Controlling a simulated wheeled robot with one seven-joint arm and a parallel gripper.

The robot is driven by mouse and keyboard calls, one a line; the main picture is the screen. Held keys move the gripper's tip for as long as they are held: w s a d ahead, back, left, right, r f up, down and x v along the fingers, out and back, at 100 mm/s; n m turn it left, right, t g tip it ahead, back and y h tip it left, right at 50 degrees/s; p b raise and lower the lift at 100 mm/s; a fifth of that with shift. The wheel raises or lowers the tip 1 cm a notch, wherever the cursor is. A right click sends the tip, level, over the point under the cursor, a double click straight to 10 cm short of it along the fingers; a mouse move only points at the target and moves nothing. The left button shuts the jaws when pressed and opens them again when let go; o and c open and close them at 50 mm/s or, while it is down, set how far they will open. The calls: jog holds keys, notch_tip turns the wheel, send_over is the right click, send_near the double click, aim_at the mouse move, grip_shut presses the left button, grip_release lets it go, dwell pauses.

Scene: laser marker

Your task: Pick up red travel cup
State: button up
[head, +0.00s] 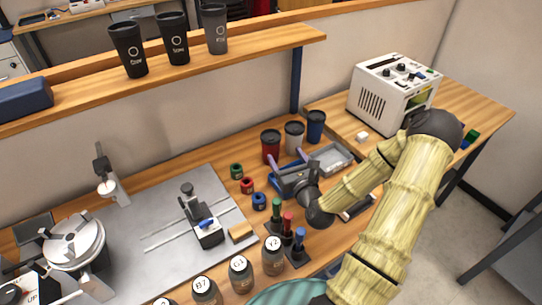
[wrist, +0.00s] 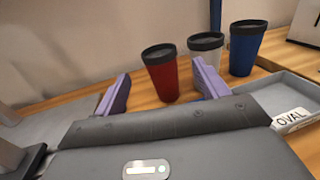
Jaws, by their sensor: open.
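The red travel cup (head: 270,147) stands upright on the wooden bench with a dark lid, at the left end of a row of three cups. In the wrist view the red cup (wrist: 161,75) stands ahead of my gripper, between the lines of its two fingers. My gripper (head: 286,158) is just in front of the cups, with purple fingers spread apart. In the wrist view my gripper (wrist: 160,88) is open and empty. The red cup lies beyond the fingertips, and I cannot tell the exact gap.
A white cup (head: 294,136) and a blue cup (head: 316,126) stand close to the right of the red one. A grey tray (head: 333,158) lies to the right. Small green, red and blue rings (head: 247,186) lie to the left. A shelf (head: 270,45) with black cups is above.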

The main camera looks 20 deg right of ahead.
aim_at(270, 133)
jog(key=shift+w+a+f+b, duration=0.2)
jog(key=shift+w+f+b, duration=0.1)
jog(key=shift+b, duration=1.8)
jog(key=w, duration=0.4)
jog(key=w+p, duration=0.1)
jog(key=w, duration=0.2)
jog(key=shift+r, duration=0.3)
jog(key=shift+w, duration=0.2)
jog(key=w, duration=0.5)
jog(key=shift+w+f, duration=0.1)
jog(key=shift+f, duration=0.15)
jog(key=shift+c, duration=0.4)
jog(key=c, duration=0.4)
